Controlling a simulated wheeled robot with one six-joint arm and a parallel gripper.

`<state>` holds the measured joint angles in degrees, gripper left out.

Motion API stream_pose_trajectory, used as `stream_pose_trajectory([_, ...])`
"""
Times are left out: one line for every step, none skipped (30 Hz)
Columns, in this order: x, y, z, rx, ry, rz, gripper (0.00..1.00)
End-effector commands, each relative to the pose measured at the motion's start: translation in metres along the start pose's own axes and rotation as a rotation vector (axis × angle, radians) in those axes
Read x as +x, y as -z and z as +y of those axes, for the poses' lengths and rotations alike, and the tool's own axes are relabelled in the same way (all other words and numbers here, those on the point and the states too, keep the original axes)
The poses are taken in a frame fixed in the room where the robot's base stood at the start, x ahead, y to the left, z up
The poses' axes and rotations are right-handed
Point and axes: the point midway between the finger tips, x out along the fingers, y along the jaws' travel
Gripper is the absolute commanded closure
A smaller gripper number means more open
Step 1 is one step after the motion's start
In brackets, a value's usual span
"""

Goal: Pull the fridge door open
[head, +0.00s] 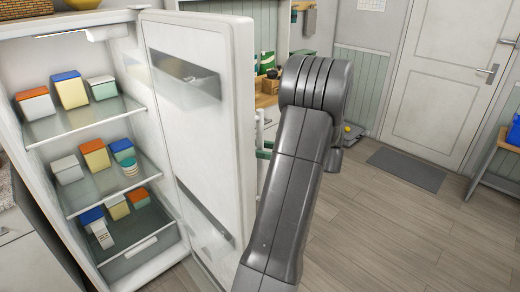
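The white fridge (147,120) stands at the left with its inside in view. Its door (222,130) stands wide open, swung out to the right, with its inner face and shelf bins showing. A pale upright bar, perhaps the door handle (260,130), shows just beyond the door's free edge. My grey arm rises in front of the door's right side and bends over at the top. My gripper is not visible; the arm or door hides it, so I cannot see whether it touches the handle.
Several coloured boxes (71,90) stand on the fridge's glass shelves. A wooden counter (267,92) is behind the door. The wooden floor (400,235) at right is clear, with a grey mat (407,169) before a white room door (445,75). A blue bin (514,131) sits at the right edge.

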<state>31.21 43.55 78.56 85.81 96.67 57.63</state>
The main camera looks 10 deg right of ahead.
Motion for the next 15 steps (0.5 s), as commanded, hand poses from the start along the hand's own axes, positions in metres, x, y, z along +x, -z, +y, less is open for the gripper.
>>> stream_pose_trajectory([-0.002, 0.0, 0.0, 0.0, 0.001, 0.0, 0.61])
stream_pose_trajectory([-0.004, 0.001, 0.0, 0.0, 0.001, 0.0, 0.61])
stream_pose_trajectory([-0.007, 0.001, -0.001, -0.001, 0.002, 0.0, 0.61])
stream_pose_trajectory([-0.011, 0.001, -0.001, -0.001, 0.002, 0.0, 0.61])
stream_pose_trajectory([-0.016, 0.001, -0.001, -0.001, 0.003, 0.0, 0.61])
stream_pose_trajectory([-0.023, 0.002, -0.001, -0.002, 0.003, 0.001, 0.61])
stream_pose_trajectory([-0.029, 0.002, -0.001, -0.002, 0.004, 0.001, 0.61])
stream_pose_trajectory([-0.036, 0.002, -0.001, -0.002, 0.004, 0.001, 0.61])
stream_pose_trajectory([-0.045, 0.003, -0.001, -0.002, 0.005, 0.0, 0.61])
stream_pose_trajectory([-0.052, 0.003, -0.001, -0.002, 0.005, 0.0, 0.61])
stream_pose_trajectory([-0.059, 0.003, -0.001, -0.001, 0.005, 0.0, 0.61])
stream_pose_trajectory([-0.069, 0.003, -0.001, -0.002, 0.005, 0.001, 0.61])
stream_pose_trajectory([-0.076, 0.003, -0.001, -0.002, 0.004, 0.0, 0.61])
stream_pose_trajectory([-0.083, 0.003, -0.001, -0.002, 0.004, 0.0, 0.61])
stream_pose_trajectory([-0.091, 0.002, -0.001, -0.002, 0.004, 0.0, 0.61])
